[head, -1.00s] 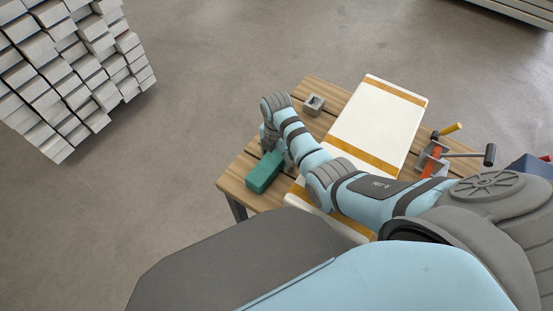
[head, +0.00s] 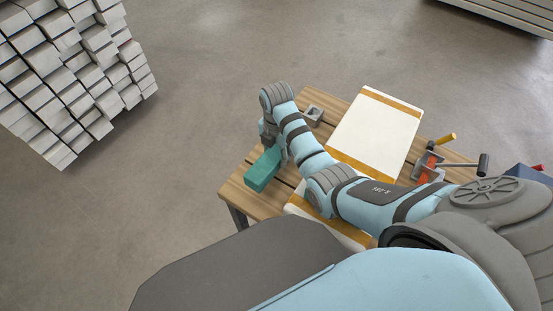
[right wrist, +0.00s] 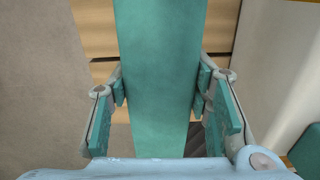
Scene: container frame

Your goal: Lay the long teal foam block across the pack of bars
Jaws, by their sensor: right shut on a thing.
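The long teal foam block (head: 264,170) is over the left part of the wooden table, slanting toward the lower left. My right gripper (head: 270,138) is shut on it; the arm partly hides the hold. In the right wrist view the block (right wrist: 160,60) runs lengthwise between the two fingers (right wrist: 160,90), with teal pads at its sides. It seems a little above the tabletop. The pack of bars (head: 75,75), a stack of pale grey bars with uneven ends, stands at the upper left, apart from the table. My left gripper is not in view.
The wooden table (head: 237,188) carries a white slab with orange bands (head: 378,130), a small grey square holder (head: 314,114) and a clamp-like tool with a yellow handle (head: 430,165). Bare floor (head: 190,100) lies between table and pack. Pale slats show at the upper right.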

